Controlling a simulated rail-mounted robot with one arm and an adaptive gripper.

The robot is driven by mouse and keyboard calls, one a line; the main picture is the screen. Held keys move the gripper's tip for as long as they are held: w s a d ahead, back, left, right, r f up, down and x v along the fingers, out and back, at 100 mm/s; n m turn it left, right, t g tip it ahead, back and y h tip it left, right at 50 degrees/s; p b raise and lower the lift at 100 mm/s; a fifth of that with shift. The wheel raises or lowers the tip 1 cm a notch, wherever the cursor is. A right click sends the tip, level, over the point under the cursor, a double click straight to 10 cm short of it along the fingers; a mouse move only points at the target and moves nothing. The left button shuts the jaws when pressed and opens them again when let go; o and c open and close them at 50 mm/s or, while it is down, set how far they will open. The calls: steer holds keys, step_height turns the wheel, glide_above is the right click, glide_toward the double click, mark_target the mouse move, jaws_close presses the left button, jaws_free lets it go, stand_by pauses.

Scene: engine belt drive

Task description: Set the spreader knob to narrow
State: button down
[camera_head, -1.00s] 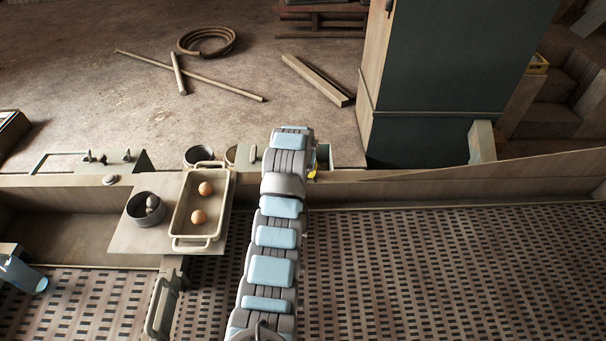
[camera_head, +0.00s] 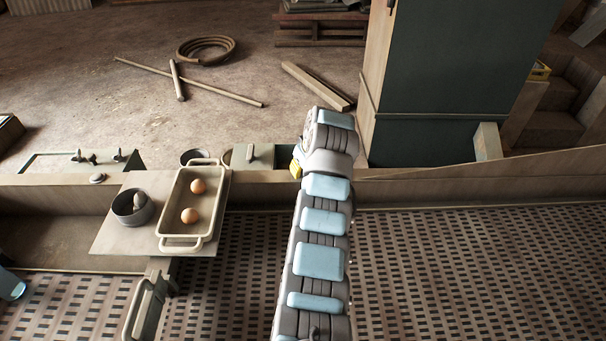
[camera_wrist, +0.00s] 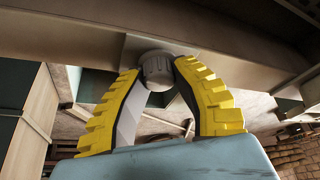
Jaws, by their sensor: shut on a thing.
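A round grey knob (camera_wrist: 157,74) with a ridged side shows in the wrist view, mounted on a grey plate at a long beam. My gripper (camera_wrist: 159,65) has its two yellow ribbed fingers closed on the knob from both sides, near the fingertips. In the head view a bit of my yellow gripper (camera_head: 296,165) shows left of the arm's end, at the beam. The knob it holds is hidden there behind my arm. No setting marks are readable.
A tray (camera_head: 224,196) with two round orange-brown things stands left of my arm, beside a dark bowl (camera_head: 121,210). A small round grey piece (camera_head: 97,178) sits on the beam at left. A dark green cabinet (camera_head: 450,80) rises behind at right.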

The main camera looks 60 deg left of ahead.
steer(key=shift+f+n+g+b, duration=0.2)
steer(key=shift+n+g+b, duration=0.1)
steer(key=shift+n+b, duration=0.6)
steer(key=shift+r+n+h+b, duration=0.15)
steer(key=shift+n+h+b, duration=0.15)
steer(key=shift+n, duration=0.1)
steer(key=c, duration=0.8)
jaws_free()
steer(key=shift+r, duration=0.1)
steer(key=v, duration=1.2)
steer(key=shift+w, duration=0.25)
steer(key=shift+d, duration=0.1)
